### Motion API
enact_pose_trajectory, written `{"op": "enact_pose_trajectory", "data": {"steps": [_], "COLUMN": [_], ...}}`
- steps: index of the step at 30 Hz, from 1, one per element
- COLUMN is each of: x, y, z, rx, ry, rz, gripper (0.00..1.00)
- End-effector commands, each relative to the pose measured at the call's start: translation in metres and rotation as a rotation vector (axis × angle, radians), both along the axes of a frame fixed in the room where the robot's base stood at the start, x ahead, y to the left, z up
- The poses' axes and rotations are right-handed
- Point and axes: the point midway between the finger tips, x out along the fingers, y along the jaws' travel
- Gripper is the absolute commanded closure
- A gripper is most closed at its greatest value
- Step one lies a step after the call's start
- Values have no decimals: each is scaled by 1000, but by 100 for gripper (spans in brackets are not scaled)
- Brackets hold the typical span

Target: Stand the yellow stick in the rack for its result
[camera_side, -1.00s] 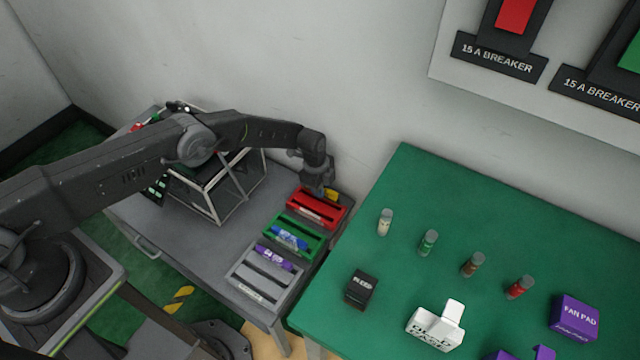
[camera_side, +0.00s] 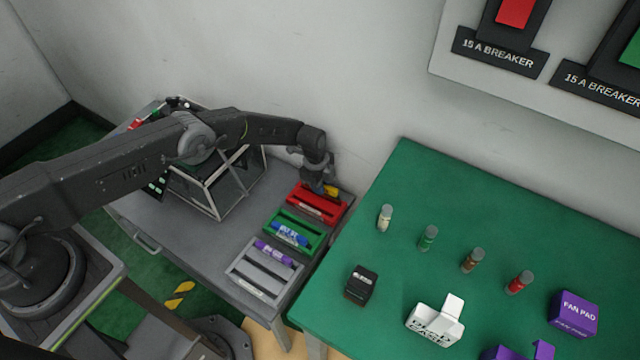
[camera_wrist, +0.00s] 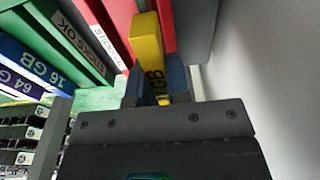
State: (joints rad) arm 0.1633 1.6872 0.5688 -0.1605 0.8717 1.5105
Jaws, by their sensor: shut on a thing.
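My gripper (camera_side: 324,190) is at the far end of the red rack (camera_side: 311,209), shut on the yellow stick (camera_side: 332,191). In the wrist view the yellow stick (camera_wrist: 147,40) stands out between the fingers of my gripper (camera_wrist: 157,88), with "GB" partly readable on it. Red rack walls show on both sides of its far end. I cannot tell whether the stick rests in a slot or is just above the rack. The green rack (camera_side: 274,243) holds a blue stick (camera_side: 290,235). The grey rack (camera_side: 250,278) holds a purple stick (camera_side: 274,254).
The green rack's label (camera_wrist: 75,35) reads "STICKS OK". A framed case (camera_side: 215,190) stands left of the racks. The wall is close behind my gripper. A green table (camera_side: 400,280) on the right carries several vials, a black box (camera_side: 361,285) and a white holder (camera_side: 435,322).

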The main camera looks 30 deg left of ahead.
Motion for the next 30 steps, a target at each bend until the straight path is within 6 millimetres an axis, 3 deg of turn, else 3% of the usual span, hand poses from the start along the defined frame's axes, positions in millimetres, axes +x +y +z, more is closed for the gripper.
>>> {"op": "enact_pose_trajectory", "data": {"steps": [30], "x": [0], "y": [0], "z": [-6], "rx": [0], "ry": [0], "rz": [0], "gripper": [100]}}
